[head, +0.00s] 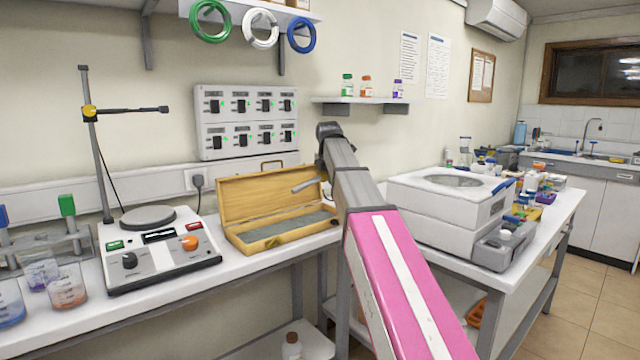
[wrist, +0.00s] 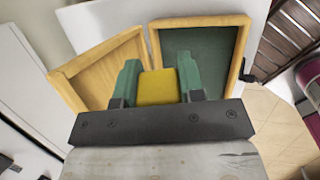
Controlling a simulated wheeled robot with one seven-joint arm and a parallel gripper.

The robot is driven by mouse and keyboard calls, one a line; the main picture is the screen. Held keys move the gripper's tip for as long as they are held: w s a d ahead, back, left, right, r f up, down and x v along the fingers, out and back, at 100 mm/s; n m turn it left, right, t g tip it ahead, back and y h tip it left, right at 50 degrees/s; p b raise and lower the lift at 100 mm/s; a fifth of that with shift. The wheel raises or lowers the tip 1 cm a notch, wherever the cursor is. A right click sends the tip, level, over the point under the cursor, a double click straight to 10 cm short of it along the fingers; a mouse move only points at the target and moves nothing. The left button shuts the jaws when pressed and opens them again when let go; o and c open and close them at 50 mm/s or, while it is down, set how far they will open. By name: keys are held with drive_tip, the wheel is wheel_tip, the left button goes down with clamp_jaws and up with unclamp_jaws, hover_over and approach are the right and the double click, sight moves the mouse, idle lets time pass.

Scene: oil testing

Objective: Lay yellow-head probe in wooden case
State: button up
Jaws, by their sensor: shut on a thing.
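The wooden case (head: 282,243) stands open on the left bench in the head view, its lid raised against the wall side. Its grey-lined bottom looks empty where it shows. In the wrist view the lined bottom of the case (wrist: 197,50) is at the upper right, with the lid (wrist: 100,65) to the left. My gripper (wrist: 158,66) has its green fingers shut on the yellow head of the probe (wrist: 158,88). The gripper is above the case. The probe's shaft is hidden in the wrist view, and my arm covers most of the gripper in the head view.
A hotplate stirrer (head: 160,250) with a tall stand is left of the case. A rack (head: 70,240) with green- and blue-headed probes and beakers stands farther left. A white machine (head: 450,205) is on the right bench. A switch panel (head: 245,120) hangs behind the case.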

sight(320, 219)
drive_tip(key=s+a+g+y, duration=0.2)
drive_tip(key=s+a, duration=0.2)
drive_tip(key=shift+s+d+f, duration=0.1)
drive_tip(key=shift+f, duration=2.85)
drive_tip(key=shift+s+d+f, duration=0.1)
drive_tip(key=shift+f, duration=2.9)
drive_tip(key=o, duration=1)
drive_tip(key=shift+f, duration=0.1)
drive_tip(key=shift+s, duration=0.1)
drive_tip(key=shift+c, duration=0.2)
drive_tip(key=shift+s+f, duration=0.1)
drive_tip(key=shift+s, duration=0.05)
drive_tip(key=shift+c, duration=0.7)
drive_tip(key=shift+d, duration=0.1)
drive_tip(key=shift+o, duration=0.9)
drive_tip(key=v, duration=1.1)
drive_tip(key=shift+r, duration=0.25)
drive_tip(key=shift+d, duration=0.1)
